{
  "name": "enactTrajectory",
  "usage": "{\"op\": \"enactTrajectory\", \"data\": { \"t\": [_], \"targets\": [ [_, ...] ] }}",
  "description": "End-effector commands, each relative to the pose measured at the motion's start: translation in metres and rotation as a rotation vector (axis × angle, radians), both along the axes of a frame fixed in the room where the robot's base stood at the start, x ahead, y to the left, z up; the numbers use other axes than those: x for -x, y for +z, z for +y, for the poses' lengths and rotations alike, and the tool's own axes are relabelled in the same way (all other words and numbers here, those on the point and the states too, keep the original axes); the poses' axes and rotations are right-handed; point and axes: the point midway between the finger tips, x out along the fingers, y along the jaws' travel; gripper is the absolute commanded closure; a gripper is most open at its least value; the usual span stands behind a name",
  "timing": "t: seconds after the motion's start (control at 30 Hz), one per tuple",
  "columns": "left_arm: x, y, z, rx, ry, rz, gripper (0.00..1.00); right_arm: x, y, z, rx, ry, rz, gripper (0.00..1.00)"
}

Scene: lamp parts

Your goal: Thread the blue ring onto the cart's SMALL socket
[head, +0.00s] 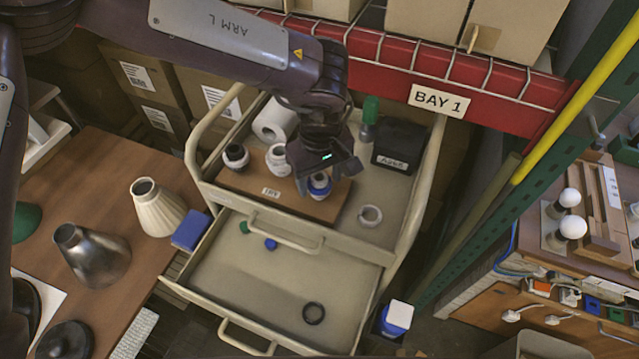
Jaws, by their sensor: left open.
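The cart's wooden socket board (235,184) lies on its top tray and bears three sockets. The left socket (236,153) is white with a dark band, and the middle socket (278,158) is plain white. The blue ring (319,189) shows at the right-hand socket, apparently around it, under my left gripper (325,174). My left gripper is open, pointing down just over this socket, and its fingers hide part of the ring and socket. I cannot tell from this view which socket is the small one. My right gripper is not in view.
A pale ring (370,215), a paper roll (274,121), a green bottle (369,119) and a black box (399,145) are on the tray. The open drawer (215,274) holds a black ring (313,313). Lampshades (158,208) stand on the left table. The red shelf (390,62) is behind.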

Motion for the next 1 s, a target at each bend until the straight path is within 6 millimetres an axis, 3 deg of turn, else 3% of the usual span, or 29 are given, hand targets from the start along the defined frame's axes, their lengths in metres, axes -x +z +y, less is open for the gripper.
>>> {"op": "enactTrajectory", "data": {
  "t": [0.23,0.5,0.8,1.0],
  "targets": [
    [0.0001,-0.0002,-0.0007,0.002,0.199,0.001,0.43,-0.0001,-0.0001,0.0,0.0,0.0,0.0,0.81],
    [-0.0004,-0.0002,-0.0008,0.001,0.635,0.002,0.43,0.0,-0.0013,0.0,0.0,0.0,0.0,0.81],
    [-0.0008,0.0005,-0.0004,-0.001,0.704,-0.002,0.43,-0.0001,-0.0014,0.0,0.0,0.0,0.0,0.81],
    [-0.0007,0.0004,-0.0004,-0.001,0.702,-0.002,0.69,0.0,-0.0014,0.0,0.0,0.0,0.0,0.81]
  ]
}}
